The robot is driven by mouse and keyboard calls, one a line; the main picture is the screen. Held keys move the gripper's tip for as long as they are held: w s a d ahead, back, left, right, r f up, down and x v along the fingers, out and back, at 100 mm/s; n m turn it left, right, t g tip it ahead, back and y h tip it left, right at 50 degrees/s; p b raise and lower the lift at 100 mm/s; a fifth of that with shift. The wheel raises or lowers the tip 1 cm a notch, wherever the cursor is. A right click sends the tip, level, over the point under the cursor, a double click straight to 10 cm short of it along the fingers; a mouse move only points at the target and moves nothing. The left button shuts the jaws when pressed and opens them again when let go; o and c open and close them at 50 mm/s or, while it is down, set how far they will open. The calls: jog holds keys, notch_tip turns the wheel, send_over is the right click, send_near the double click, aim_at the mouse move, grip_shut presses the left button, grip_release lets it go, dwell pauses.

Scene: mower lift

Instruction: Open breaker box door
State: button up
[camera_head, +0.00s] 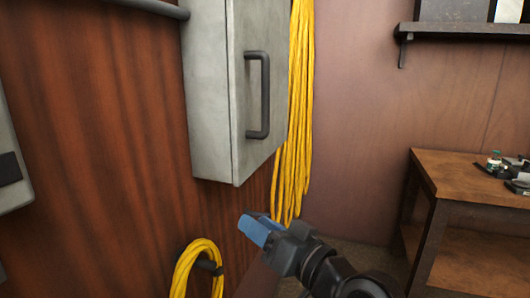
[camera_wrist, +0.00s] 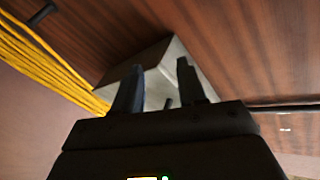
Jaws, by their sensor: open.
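The grey breaker box (camera_head: 207,95) hangs on the wood wall in the head view. Its door (camera_head: 279,75) looks shut and carries a dark vertical bar handle (camera_head: 265,95). My gripper (camera_head: 258,229) is below the box in the head view, with blue fingers apart from the handle. In the wrist view the gripper (camera_wrist: 157,85) is open, its two fingers spread and nothing between them touching. The box (camera_wrist: 150,62) shows behind the fingers there. A small dark piece between the fingers may be the handle; I cannot tell.
Yellow cable (camera_head: 296,110) hangs along the right of the box, and a yellow coil (camera_head: 185,270) hangs on a hook below. A wooden workbench (camera_head: 470,180) with small items stands at right, under a dark shelf (camera_head: 465,31). A grey panel (camera_head: 8,165) is at far left.

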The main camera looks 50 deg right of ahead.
jog(key=w+d+r+n+t+y+b, duration=0.1)
jog(key=w+d+r+n, duration=0.1)
jog(key=d+r, duration=0.3)
jog(key=w+d+r+n+y+b, duration=0.1)
jog(key=d+r+n+y, duration=0.15)
jog(key=r, duration=0.45)
notch_tip(320, 180, up, 9)
jog(key=n+g+y, duration=0.1)
jog(key=n+y, duration=0.1)
jog(key=n, duration=0.2)
send_over(265, 128)
jog(key=shift+w+d+r+h, duration=0.15)
jog(key=shift+w+d+h, duration=0.1)
jog(key=shift+w+d, duration=0.1)
jog(key=shift+c, duration=0.5)
grip_shut()
jog(key=shift+s, duration=0.1)
